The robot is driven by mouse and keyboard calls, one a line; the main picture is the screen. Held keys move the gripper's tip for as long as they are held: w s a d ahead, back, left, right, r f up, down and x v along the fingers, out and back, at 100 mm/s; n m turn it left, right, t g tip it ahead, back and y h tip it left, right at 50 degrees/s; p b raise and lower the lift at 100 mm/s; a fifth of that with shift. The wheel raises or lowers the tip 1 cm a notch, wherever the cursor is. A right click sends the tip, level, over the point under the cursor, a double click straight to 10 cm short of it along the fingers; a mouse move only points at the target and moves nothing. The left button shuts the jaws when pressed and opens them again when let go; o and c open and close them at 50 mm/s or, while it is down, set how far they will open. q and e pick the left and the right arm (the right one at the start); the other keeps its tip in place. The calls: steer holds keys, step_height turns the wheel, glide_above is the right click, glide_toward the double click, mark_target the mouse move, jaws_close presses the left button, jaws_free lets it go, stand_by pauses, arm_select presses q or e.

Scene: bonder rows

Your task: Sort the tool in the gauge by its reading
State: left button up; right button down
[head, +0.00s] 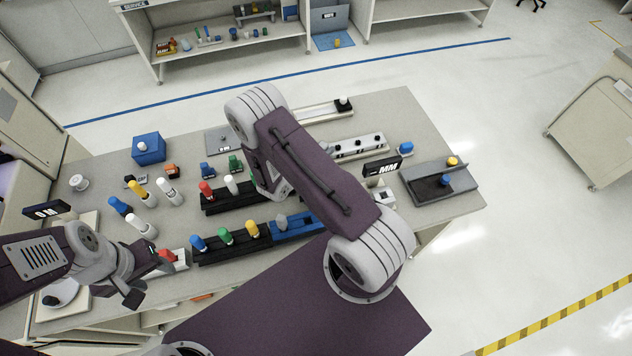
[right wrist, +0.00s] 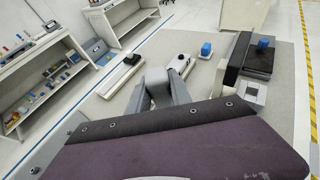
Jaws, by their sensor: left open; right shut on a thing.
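The gauge with a black "MM" display (head: 381,167) stands at the right of the table, partly behind my right arm. The display's dark back shows in the right wrist view (right wrist: 238,62). I cannot read a value. Capped tools stand in a black rack (head: 240,247), including blue, green and yellow ones, and a grey-capped one stands in a blue rack (head: 297,229). My left gripper (head: 148,277) is open near a red-capped piece (head: 167,256).
Loose blue, yellow and white tools (head: 140,190) stand at the left. A blue box (head: 149,149) sits behind them. A long rail (head: 320,112) lies at the back. Bare tabletop shows between.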

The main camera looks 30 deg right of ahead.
steer(key=f+b, duration=0.1)
steer(key=f, duration=0.1)
steer(key=w+f+b, duration=0.1)
steer(key=f, duration=0.1)
steer(key=shift+a+f, duration=0.15)
steer(key=shift+f, duration=0.1)
steer(key=shift+f+b, duration=0.15)
steer(key=shift+b, duration=0.15)
steer(key=shift+s, duration=0.3)
steer(key=c, duration=1.1)
jaws_free()
arm_select(q)
steer(key=f, duration=0.3)
steer(key=shift+w+a+f, duration=0.15)
steer(key=shift+w+f, duration=0.05)
steer(key=shift+w, duration=0.2)
arm_select(e)
steer(key=shift+w, duration=0.15)
arm_select(q)
step_height(320, 180, down, 3)
steer(key=b, duration=0.2)
steer(key=shift+s+b, duration=0.1)
steer(key=shift+b, duration=0.3)
arm_select(e)
steer(key=v, duration=0.9)
